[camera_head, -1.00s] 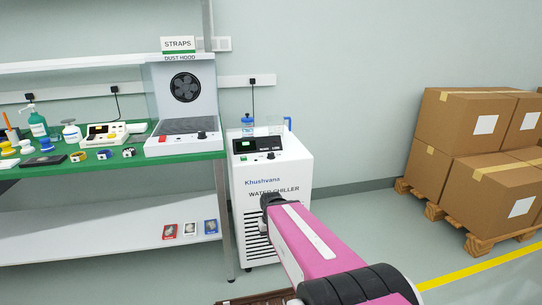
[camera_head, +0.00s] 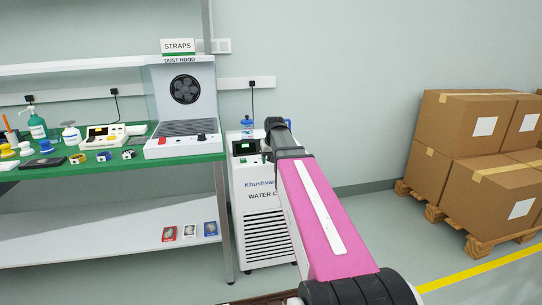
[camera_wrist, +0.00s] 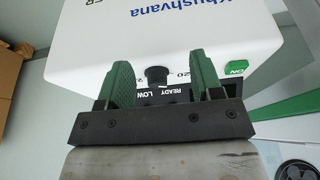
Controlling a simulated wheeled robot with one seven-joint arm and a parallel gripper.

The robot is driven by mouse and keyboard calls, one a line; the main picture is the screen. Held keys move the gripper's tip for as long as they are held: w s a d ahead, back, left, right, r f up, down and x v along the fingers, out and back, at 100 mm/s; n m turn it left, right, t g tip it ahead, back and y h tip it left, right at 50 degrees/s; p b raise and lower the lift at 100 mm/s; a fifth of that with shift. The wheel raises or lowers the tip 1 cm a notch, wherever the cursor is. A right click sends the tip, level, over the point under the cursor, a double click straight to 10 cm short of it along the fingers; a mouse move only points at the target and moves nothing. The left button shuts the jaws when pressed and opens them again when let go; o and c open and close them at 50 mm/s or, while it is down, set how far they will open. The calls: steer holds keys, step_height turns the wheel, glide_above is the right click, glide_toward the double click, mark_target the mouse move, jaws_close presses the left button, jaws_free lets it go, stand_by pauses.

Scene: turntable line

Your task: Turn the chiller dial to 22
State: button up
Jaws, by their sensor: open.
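The white water chiller (camera_head: 264,223) stands beside the bench in the head view. Its dial (camera_wrist: 157,76) is a black knob on the white panel in the wrist view, with a printed 20 just to its right; the rest of its scale is not readable. My gripper (camera_wrist: 160,78) is open, its green fingers on either side of the dial, with a gap on each side. I cannot tell how deep the fingers reach. In the head view my arm hides the dial, and my gripper is over the chiller's top front.
The chiller's green button (camera_wrist: 236,68) is close to the right finger in the wrist view. A display with READY and LOW lamps (camera_wrist: 165,91) lies partly behind the gripper. The green bench (camera_head: 120,165) with the dust hood (camera_head: 183,95) stands left; boxes (camera_head: 450,125) stand right.

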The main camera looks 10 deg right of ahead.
steer(key=w+d+r, duration=0.2)
steer(key=w+r, duration=0.2)
steer(key=r, duration=0.4)
steer(key=shift+t, duration=0.5)
steer(key=x, duration=1)
steer(key=shift+w+a+f, duration=0.1)
steer(key=shift+w+f, duration=0.05)
steer(key=shift+f, duration=0.25)
steer(key=c, duration=0.9)
